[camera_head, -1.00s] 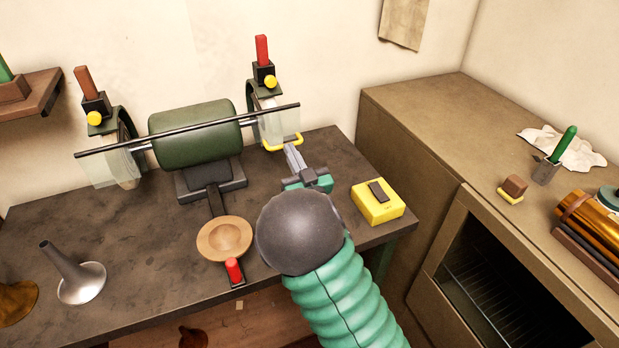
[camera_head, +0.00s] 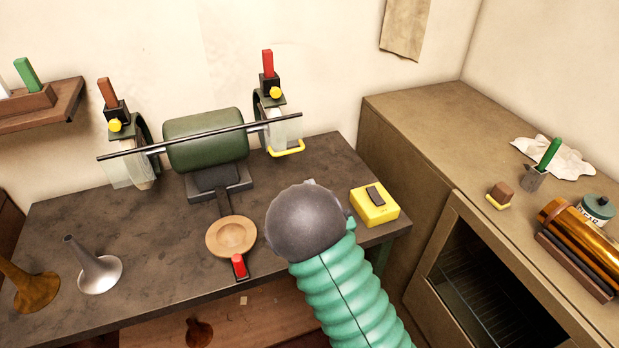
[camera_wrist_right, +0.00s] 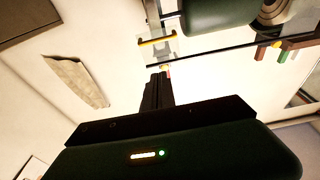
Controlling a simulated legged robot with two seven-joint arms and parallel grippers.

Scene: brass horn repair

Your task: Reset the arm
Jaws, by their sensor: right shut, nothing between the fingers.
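My right arm comes up from the bottom of the head view, and its dark round wrist hides nearly all of my right gripper (camera_head: 310,182). The right wrist view shows the gripper's dark fingers (camera_wrist_right: 156,90) together, with nothing between them. The fingers point toward the bench grinder (camera_head: 206,139) and its black bar (camera_head: 200,137), apart from both as far as I can tell. The grinder's green body also shows at the top of the right wrist view (camera_wrist_right: 215,12). My left gripper is not in view.
A yellow switch box (camera_head: 374,206) stands on the dark bench (camera_head: 170,235) right of my arm. A wooden dish (camera_head: 231,237) and a silver funnel-shaped piece (camera_head: 98,272) lie to the left. A brown cabinet (camera_head: 410,130) borders the right side. The bench's middle left is clear.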

